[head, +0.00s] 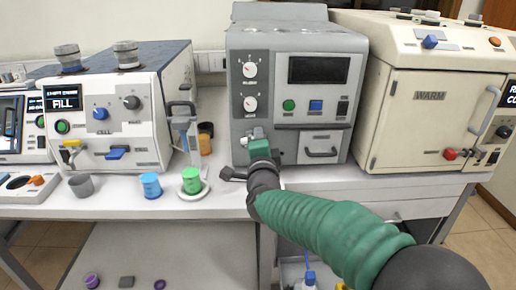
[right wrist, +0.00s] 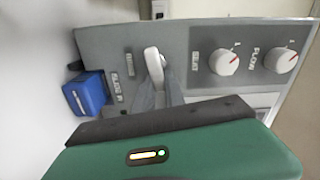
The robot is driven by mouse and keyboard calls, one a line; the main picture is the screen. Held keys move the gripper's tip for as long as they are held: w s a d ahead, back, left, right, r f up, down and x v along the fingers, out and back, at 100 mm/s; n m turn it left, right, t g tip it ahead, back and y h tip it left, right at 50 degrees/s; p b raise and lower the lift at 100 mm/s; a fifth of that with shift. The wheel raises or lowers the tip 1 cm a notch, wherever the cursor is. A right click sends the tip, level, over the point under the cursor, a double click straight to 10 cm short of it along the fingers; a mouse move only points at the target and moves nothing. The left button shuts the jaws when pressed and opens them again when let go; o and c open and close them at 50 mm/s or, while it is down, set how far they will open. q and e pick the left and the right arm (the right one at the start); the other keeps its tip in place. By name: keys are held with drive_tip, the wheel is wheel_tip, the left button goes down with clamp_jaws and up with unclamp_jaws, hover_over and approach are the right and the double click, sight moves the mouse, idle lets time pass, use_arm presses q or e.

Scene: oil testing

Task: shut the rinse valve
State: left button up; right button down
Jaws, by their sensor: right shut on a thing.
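The rinse valve's pale lever (right wrist: 153,63) sticks out of the grey machine's front panel in the right wrist view. My right gripper (right wrist: 158,90) is shut on this lever, with one grey finger on each side of it. In the head view my right gripper (head: 254,136) is at the lower left of the grey machine (head: 272,115), and its green body covers most of the valve. The small label beside the lever is too blurred to read surely. My left gripper is not in view.
Two knobs (right wrist: 224,62) and a blue block (right wrist: 87,94) lie either side of the lever in the wrist view. A green cup (head: 192,181) and a blue cup (head: 150,185) stand left on the bench. A cream WARM cabinet (head: 425,125) stands close on the right.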

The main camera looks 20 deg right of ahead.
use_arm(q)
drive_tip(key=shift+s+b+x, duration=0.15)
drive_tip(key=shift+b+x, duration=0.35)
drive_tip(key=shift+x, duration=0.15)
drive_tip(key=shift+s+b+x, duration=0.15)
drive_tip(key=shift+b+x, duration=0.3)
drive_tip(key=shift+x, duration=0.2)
use_arm(e)
drive_tip(key=shift+f+m, duration=0.6)
drive_tip(key=shift+m, duration=0.4)
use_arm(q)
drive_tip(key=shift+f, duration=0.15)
use_arm(e)
drive_tip(key=c, duration=1.4)
unclamp_jaws()
drive_tip(key=shift+r, duration=0.1)
drive_tip(key=shift+d+r, duration=0.1)
